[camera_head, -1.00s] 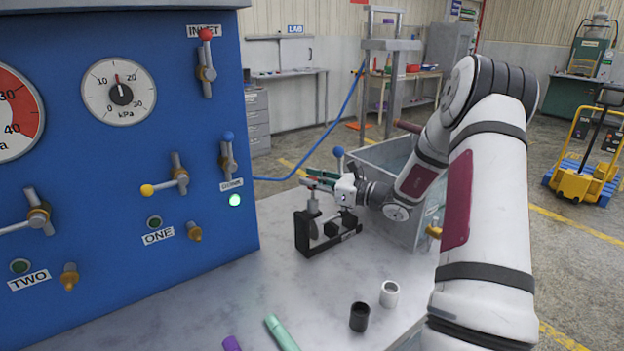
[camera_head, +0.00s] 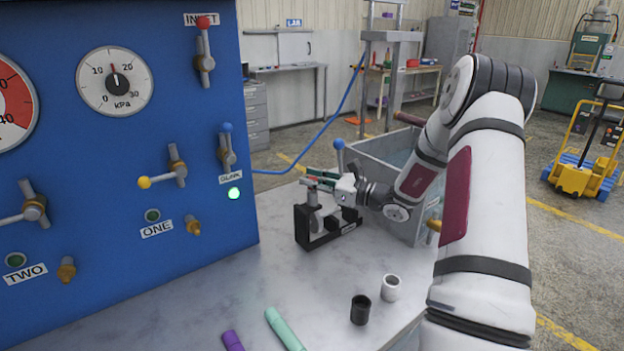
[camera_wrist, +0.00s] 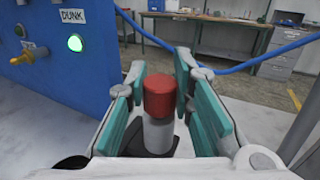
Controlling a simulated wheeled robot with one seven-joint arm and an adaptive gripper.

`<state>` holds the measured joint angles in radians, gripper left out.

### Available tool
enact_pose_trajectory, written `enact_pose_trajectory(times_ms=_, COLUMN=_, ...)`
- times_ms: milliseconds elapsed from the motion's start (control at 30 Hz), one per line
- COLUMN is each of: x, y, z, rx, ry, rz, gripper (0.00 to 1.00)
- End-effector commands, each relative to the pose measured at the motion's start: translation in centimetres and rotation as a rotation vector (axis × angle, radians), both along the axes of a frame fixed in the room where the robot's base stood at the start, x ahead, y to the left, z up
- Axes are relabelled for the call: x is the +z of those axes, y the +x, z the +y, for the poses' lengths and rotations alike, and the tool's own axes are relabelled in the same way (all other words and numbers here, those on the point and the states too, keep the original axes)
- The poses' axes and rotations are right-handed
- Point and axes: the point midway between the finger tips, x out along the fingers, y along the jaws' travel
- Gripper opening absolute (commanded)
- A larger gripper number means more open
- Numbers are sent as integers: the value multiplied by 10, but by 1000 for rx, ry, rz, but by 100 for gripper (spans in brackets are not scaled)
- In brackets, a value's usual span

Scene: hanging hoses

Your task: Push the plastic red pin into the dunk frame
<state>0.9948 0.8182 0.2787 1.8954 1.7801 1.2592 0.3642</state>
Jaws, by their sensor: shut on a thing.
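The plastic red pin (camera_wrist: 159,95) shows in the wrist view as a red cap on top of a pale grey cylinder (camera_wrist: 158,136). It stands upright between the teal fingers of my gripper (camera_wrist: 161,68), which is shut on it. In the head view, my gripper (camera_head: 322,180) is over the black dunk frame (camera_head: 303,228) on the pale bench, and the red cap is hidden there. How deep the pin sits cannot be told.
The blue panel (camera_head: 120,215) stands left of the frame, with valves, gauges and a lit green DUNK lamp (camera_head: 234,193). A grey tank (camera_head: 375,152) is behind the wrist. Black (camera_head: 360,310) and white (camera_head: 391,288) cups stand at the front.

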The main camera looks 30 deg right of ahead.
Motion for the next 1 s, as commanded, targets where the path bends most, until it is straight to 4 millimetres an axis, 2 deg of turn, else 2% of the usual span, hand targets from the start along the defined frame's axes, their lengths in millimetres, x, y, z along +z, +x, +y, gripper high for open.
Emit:
enact_pose_trajectory(times_ms=367, x=-9, y=0, z=0, rx=0, ry=1, rz=0, gripper=0)
enact_pose_trajectory(times_ms=400, x=-9, y=0, z=0, rx=0, ry=1, rz=0, gripper=24)
enact_pose_trajectory(times_ms=500, x=-9, y=0, z=0, rx=0, ry=0, rz=1, gripper=45)
enact_pose_trajectory(times_ms=833, x=-9, y=-1, z=-1, rx=-1, ry=0, rz=1, gripper=45)
enact_pose_trajectory(times_ms=1000, x=-9, y=-16, z=-9, rx=-3, ry=-1, rz=3, gripper=45)
